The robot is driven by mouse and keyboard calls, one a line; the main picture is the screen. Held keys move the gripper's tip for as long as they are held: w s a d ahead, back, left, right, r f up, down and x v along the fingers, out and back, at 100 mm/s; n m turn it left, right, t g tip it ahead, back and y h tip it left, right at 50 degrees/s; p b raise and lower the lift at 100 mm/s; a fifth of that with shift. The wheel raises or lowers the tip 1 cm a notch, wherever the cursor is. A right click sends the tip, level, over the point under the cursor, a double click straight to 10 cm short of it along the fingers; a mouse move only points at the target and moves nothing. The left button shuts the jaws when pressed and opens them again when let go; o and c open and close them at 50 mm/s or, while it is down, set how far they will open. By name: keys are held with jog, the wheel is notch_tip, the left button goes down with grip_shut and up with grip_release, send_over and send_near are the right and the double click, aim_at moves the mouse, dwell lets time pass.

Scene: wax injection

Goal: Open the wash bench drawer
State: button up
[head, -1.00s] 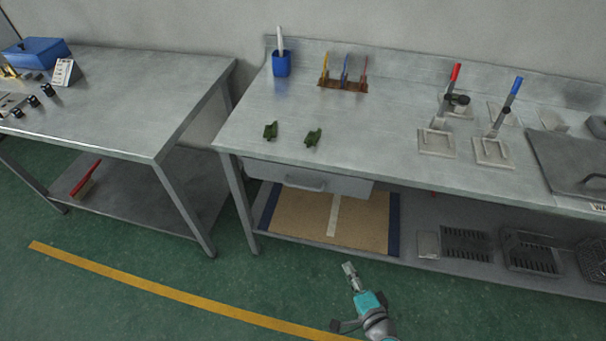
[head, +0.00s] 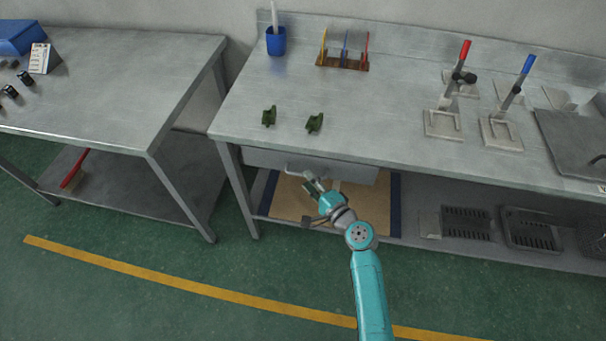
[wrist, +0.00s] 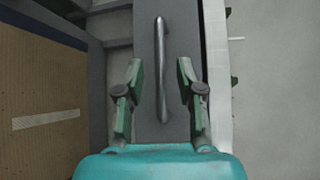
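The wash bench drawer (head: 345,171) is a grey metal front under the left part of the bench top, and it looks shut. Its curved bar handle (head: 300,172) is partly covered by my gripper in the head view. In the wrist view the handle (wrist: 160,68) runs up and down the picture on the drawer front (wrist: 148,128). My gripper (wrist: 159,85) is open, with one green finger on either side of the handle's lower part. No finger visibly touches the handle. In the head view my gripper (head: 314,184) is right at the drawer front.
The wash bench (head: 390,150) carries two green parts (head: 269,117), a blue cup (head: 276,42) and lever tools (head: 443,122). A tan board (head: 290,203) lies on its lower shelf. Another table (head: 100,115) stands to the left. The green floor in front is clear.

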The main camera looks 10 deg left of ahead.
jog(key=shift+x, duration=1.9)
jog(key=shift+c, duration=0.2)
grip_shut()
